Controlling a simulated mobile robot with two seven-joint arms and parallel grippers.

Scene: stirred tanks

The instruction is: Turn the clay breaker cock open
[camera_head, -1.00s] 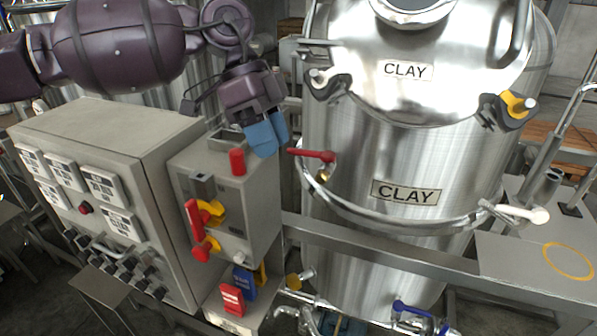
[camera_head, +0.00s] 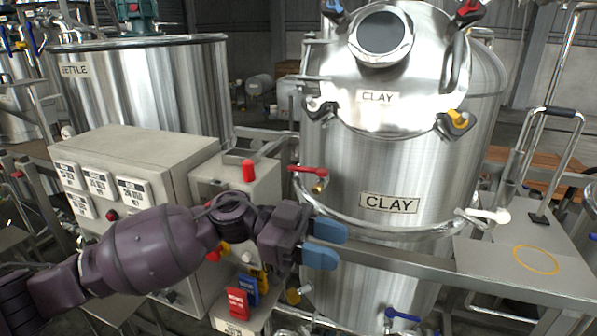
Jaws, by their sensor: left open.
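The steel tank (camera_head: 350,170) labelled CLAY stands right of centre. A red-handled cock (camera_head: 310,170) sits on its left side, its lever pointing left, roughly level. A white-handled cock (camera_head: 490,216) is on its right side, and a blue-handled one (camera_head: 402,315) is low in front. I cannot tell which of them is the breaker cock. My left gripper (camera_head: 323,243) is open, its blue fingertips apart and pointing right. It appears empty, in front of the tank's lower left, below the red handle in the picture. My right gripper is not in view.
A grey control cabinet (camera_head: 125,150) stands at left, with a smaller box (camera_head: 265,187) beside it, partly hidden by my left arm. A steel rail (camera_head: 420,265) crosses before the tank. The kettle tank (camera_head: 150,90) is behind. A bench with a yellow ring (camera_head: 536,260) is at right.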

